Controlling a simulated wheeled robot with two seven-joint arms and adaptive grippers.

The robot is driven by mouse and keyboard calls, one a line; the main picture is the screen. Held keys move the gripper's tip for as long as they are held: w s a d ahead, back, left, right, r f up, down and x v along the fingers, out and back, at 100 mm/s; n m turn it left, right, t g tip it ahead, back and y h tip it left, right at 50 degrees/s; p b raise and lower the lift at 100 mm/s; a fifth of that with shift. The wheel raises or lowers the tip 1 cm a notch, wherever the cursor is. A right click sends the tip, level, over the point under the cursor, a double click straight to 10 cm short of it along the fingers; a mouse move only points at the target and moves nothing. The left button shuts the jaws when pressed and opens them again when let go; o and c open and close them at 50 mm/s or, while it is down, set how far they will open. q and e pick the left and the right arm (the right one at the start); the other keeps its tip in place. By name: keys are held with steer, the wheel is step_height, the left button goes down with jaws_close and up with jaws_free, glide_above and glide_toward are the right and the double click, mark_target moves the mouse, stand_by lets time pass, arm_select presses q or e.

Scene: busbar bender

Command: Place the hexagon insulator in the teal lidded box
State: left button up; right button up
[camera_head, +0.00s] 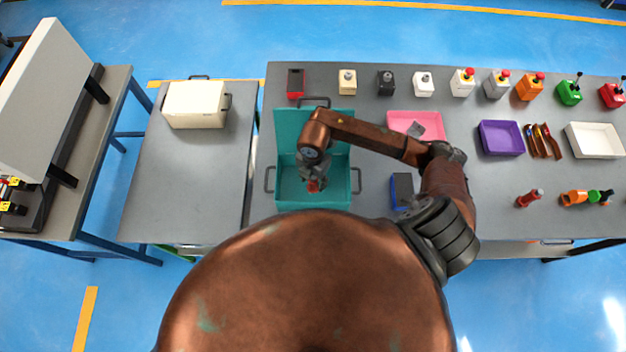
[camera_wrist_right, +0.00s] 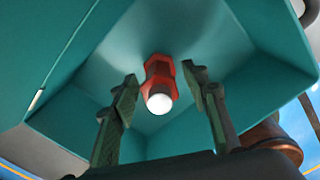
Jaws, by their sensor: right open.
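The teal lidded box (camera_head: 285,196) stands on the grey table with its lid (camera_head: 288,122) raised at the back. The red hexagon insulator (camera_head: 313,187) is inside the box; in the right wrist view it shows as a red ribbed piece (camera_wrist_right: 158,72) with a pale round end. My right gripper (camera_head: 318,180) reaches down into the box. In the right wrist view its fingers (camera_wrist_right: 158,95) are spread, with the insulator beyond and between them and a gap on both sides. I cannot tell whether the insulator rests on the box floor. My left gripper is not in view.
Several switches and buttons line the table's back. A cream box (camera_head: 195,103) stands on the separate table at left, which is otherwise clear.

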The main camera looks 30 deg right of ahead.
step_height(320, 180, up, 12)
steer(key=shift+r+b, duration=0.15)
steer(key=shift+b, duration=0.45)
stand_by(0.5)
